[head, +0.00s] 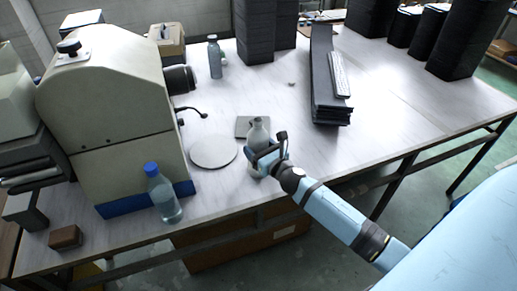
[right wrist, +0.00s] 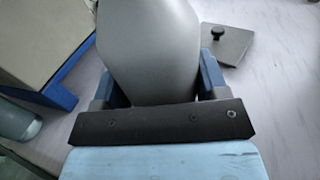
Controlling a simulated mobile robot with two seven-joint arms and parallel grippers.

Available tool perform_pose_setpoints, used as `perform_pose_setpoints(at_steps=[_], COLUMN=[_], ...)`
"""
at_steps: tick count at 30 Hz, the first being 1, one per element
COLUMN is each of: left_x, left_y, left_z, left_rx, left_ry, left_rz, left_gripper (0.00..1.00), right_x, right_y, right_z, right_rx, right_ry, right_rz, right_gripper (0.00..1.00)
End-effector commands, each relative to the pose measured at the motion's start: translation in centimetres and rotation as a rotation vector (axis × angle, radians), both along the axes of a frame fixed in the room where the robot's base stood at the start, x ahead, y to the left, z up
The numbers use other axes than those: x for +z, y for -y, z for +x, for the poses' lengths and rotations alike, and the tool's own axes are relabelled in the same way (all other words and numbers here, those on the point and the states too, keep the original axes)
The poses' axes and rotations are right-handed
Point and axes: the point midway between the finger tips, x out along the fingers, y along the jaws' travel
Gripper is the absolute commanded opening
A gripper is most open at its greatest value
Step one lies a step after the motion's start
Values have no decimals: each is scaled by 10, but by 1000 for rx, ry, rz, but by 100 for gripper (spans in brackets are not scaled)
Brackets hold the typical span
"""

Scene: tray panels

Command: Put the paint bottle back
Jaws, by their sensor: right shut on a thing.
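The grey bottle (head: 258,132), which I take for the paint bottle, is upright in my right gripper (head: 266,154) near the table's front edge. The right wrist view shows the bottle's wide smooth grey body (right wrist: 150,50) between the two blue jaws of the gripper (right wrist: 152,88), which is shut on it. The gripper hides part of the bottle, and I cannot tell whether its base touches the table. A dark square plate (head: 242,122) lies just behind the bottle; it also shows in the right wrist view (right wrist: 236,46), with a black knob. My left gripper is not in view.
A round grey disc (head: 213,152) lies left of the bottle. A clear bottle with a blue cap (head: 164,197) stands by a large beige machine (head: 115,110). Another grey bottle (head: 215,60) stands farther back. Dark stacked trays (head: 325,85) are at back right.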

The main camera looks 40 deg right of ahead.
Motion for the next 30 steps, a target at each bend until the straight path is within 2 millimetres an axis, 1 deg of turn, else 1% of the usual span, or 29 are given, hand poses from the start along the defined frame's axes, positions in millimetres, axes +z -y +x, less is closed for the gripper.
perform_pose_setpoints(at_steps=[1, 4, 8, 9, 11, 12, 19, 23, 26, 30], left_x=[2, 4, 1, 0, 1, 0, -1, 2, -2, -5], left_y=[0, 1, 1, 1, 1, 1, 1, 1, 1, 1], left_z=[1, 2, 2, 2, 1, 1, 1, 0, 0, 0], left_rx=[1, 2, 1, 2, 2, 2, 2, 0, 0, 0], left_ry=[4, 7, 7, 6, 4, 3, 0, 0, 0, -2], left_rz=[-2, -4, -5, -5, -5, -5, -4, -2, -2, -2], left_gripper=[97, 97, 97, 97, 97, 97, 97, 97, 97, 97], right_x=[3, 3, -1, -2, -1, -1, -1, 4, 0, -1], right_y=[1, 0, 0, 0, 0, 0, 0, 1, 1, 1], right_z=[1, 1, 1, 0, 0, 0, 0, 0, -14, -43], right_rx=[0, 0, 0, 0, 0, 0, 0, 0, -1, 0], right_ry=[3, 3, 2, 1, 1, 1, 1, 1, -2, -3], right_rz=[-2, -1, -1, 0, 0, 0, -1, -1, 0, -1], right_gripper=[24, 24, 24, 70, 83, 93, 93, 93, 93, 93])
